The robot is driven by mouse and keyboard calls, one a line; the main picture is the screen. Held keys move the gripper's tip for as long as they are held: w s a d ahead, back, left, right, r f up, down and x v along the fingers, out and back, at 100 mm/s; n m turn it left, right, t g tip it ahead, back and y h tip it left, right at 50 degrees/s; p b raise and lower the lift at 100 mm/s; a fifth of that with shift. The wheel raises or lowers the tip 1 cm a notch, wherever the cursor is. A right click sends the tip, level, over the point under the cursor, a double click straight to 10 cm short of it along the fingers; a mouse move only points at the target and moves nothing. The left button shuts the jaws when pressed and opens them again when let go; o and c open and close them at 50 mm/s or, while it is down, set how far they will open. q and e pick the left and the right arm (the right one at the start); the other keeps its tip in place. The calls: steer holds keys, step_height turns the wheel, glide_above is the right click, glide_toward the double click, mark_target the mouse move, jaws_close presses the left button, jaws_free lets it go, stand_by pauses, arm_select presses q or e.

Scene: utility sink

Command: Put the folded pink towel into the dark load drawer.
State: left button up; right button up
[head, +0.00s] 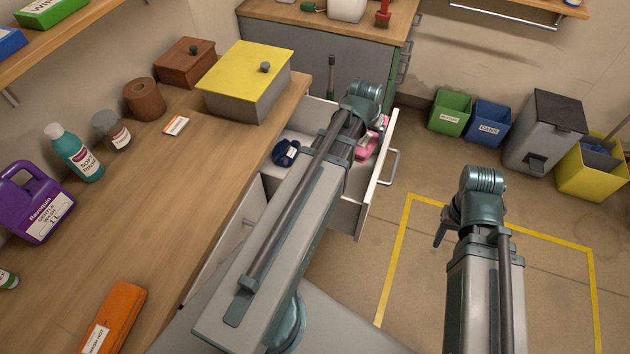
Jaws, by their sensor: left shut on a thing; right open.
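The folded pink towel (366,152) shows only in part, at the open drawer, beside and behind my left forearm. My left gripper (362,138) reaches over this drawer and is shut on the towel; the arm hides most of its fingers. Whether the towel touches the drawer floor cannot be told. The open drawer (376,182) has pale walls and a pale front with a bar handle; I see no clearly dark drawer. A dark blue item (286,152) lies inside it on the left. My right gripper (440,236) is open and empty over the floor, partly hidden by its wrist.
The wooden counter (190,180) holds a yellow-lidded box (246,80), a wooden box (186,62), several bottles and an orange cloth (112,318). Bins, including a green one (450,112), stand along the back wall. The yellow-outlined floor is clear apart from my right arm above it.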

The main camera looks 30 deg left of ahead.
arm_select(q)
steer(key=w+a+f+n+b, duration=0.1)
steer(key=a+f+n+b, duration=0.1)
steer(key=a+f+b, duration=0.9)
step_height(320, 180, down, 5)
steer(key=b, duration=0.3)
steer(key=shift+w+y+b, duration=0.3)
arm_select(e)
step_height(320, 180, down, 16)
arm_select(q)
steer(key=shift+f, duration=0.1)
arm_select(e)
steer(key=shift+f, duration=0.15)
arm_select(q)
step_height(320, 180, down, 6)
steer(key=b, duration=0.6)
arm_select(e)
step_height(320, 180, down, 6)
arm_select(q)
steer(key=shift+f, duration=0.2)
arm_select(e)
steer(key=shift+f, duration=0.15)
arm_select(q)
step_height(320, 180, down, 3)
steer(key=b, duration=0.4)
steer(key=shift+f, duration=0.2)
arm_select(e)
step_height(320, 180, down, 4)
steer(key=shift+r, duration=0.25)
